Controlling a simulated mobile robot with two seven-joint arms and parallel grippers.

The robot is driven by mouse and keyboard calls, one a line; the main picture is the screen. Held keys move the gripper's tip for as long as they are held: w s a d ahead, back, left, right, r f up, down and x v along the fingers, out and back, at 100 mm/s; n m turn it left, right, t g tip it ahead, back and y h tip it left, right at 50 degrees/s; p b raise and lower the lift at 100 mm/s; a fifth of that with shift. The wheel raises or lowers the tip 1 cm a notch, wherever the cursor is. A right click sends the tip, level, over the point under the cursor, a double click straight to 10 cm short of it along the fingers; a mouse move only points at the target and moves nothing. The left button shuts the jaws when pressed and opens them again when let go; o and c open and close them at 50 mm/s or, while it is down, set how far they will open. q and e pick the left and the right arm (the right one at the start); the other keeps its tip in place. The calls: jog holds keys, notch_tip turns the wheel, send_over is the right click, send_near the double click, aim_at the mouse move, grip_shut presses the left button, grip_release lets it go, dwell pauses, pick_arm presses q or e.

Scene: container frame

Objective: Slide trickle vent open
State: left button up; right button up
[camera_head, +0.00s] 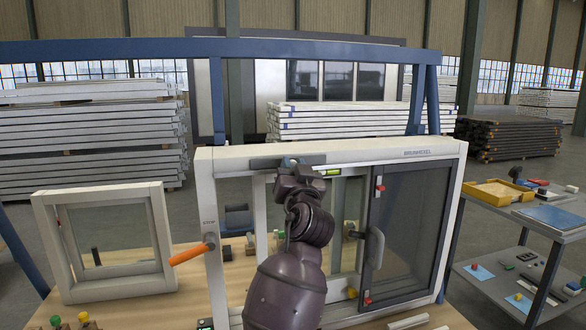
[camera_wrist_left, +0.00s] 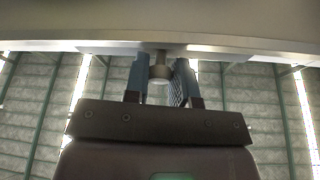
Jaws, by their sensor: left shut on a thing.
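The trickle vent (camera_head: 262,163) is a grey strip on the top rail of the white window frame (camera_head: 210,235) in the head view. My left gripper (camera_head: 292,163) is up at this strip, and my wrist hides part of it. In the left wrist view, my left gripper (camera_wrist_left: 160,80) has its two blue fingers on either side of a small round knob (camera_wrist_left: 159,72) under the pale rail (camera_wrist_left: 160,40). The gripper is shut on the knob. How far the vent stands open cannot be told. My right gripper is not in view.
A dark sliding sash (camera_head: 408,225) with a handle (camera_head: 374,247) fills the frame's right side. An orange handle (camera_head: 190,254) sticks out left of the frame. A smaller white frame (camera_head: 105,240) stands on the bench at left. A cart (camera_head: 520,250) stands at right.

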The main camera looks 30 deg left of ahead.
aim_at(309, 157)
pick_arm(q)
jog(key=shift+w, duration=0.1)
grip_shut()
jog(key=w+d+b, duration=0.2)
jog(key=w+b, duration=0.1)
jog(key=shift+d+f, duration=0.1)
jog(key=shift+d, duration=0.3)
jog(key=o, duration=0.6)
grip_release()
jog(key=o, duration=0.3)
jog(key=shift+w+d, duration=0.15)
jog(key=shift+w, duration=0.05)
jog(key=shift+s, duration=0.1)
